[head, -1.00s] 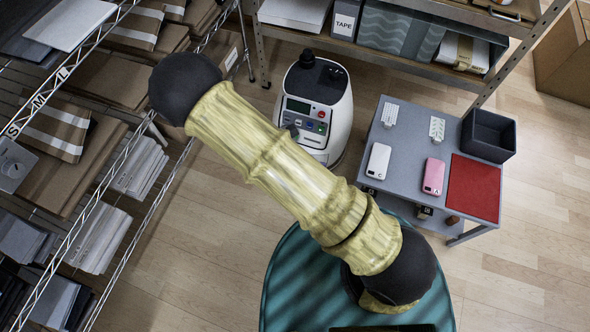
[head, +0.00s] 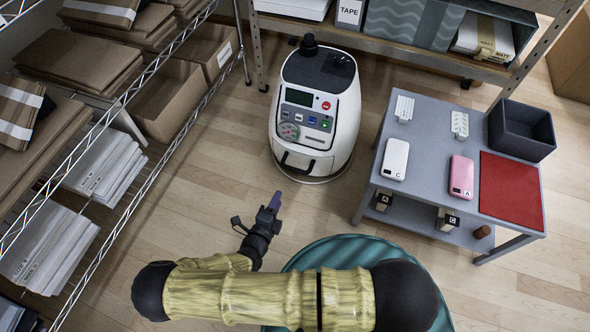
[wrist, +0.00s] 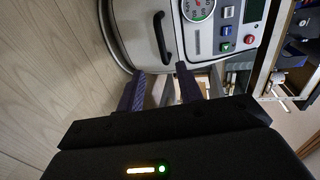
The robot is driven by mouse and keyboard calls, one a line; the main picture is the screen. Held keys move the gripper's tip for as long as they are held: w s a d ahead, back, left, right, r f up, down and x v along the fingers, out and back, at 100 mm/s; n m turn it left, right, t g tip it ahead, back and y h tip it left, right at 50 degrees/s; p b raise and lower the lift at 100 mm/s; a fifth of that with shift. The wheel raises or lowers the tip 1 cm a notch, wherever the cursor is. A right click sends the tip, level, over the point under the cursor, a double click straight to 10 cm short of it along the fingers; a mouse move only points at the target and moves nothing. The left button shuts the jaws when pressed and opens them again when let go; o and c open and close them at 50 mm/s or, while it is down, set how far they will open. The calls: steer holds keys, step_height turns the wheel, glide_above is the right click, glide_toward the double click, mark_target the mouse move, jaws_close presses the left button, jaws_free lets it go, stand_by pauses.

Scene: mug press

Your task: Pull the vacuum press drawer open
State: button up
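The vacuum press (head: 318,105) is a white rounded machine on the floor, with a dark top and a control panel. Its drawer (head: 308,166) is at the lower front and looks shut, with a dark bar handle (head: 297,164). The handle also shows in the wrist view (wrist: 161,38), beyond my fingertips and lined up with the gap between them. My gripper (head: 274,202) is in front of the press, apart from the handle. In the wrist view its two purple-dark fingers (wrist: 159,72) are spread with nothing between them.
A grey table (head: 432,130) at the right holds phones, a dark bin (head: 521,130) and a red mat (head: 511,190). A wire rack (head: 150,150) with boxes stands at the left, shelving (head: 430,62) behind. The floor before the press is clear.

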steer(key=b+x, duration=0.8)
steer(key=x, duration=0.9)
steer(key=shift+w, duration=0.2)
steer(key=shift+r, duration=0.1)
steer(key=shift+c, duration=0.5)
jaws_close()
